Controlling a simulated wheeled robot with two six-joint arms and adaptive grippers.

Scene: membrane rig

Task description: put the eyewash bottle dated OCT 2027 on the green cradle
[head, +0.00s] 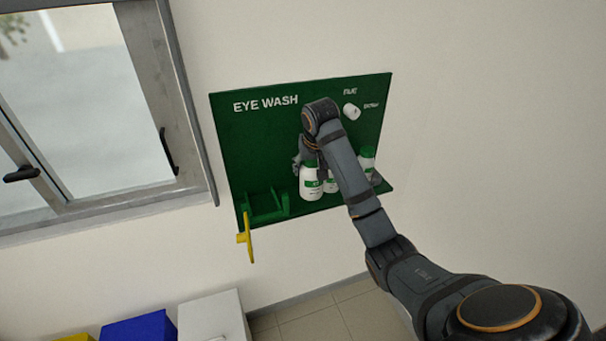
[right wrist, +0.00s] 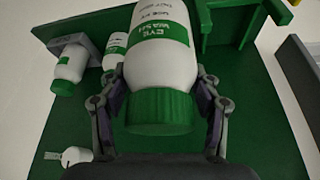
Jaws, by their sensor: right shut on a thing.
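My right gripper (head: 304,158) is in front of the green eyewash board and is shut on a white bottle with a green cap (head: 311,184). In the right wrist view the fingers (right wrist: 160,92) hold this bottle (right wrist: 160,55) on both sides near its cap. Its label reads eye wash; the date cannot be made out. The green cradle (head: 265,205) is on the board's lower left, apart from the bottle, and appears empty. It also shows in the right wrist view (right wrist: 235,28), at upper right. My left gripper is not in view.
Two other white bottles, one in the middle (head: 331,185) and one at right (head: 367,161), stand by the board (head: 240,140). A white round fitting (head: 352,112) is above them. A yellow handle (head: 246,238) sticks out below the cradle. A window (head: 95,100) is at left.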

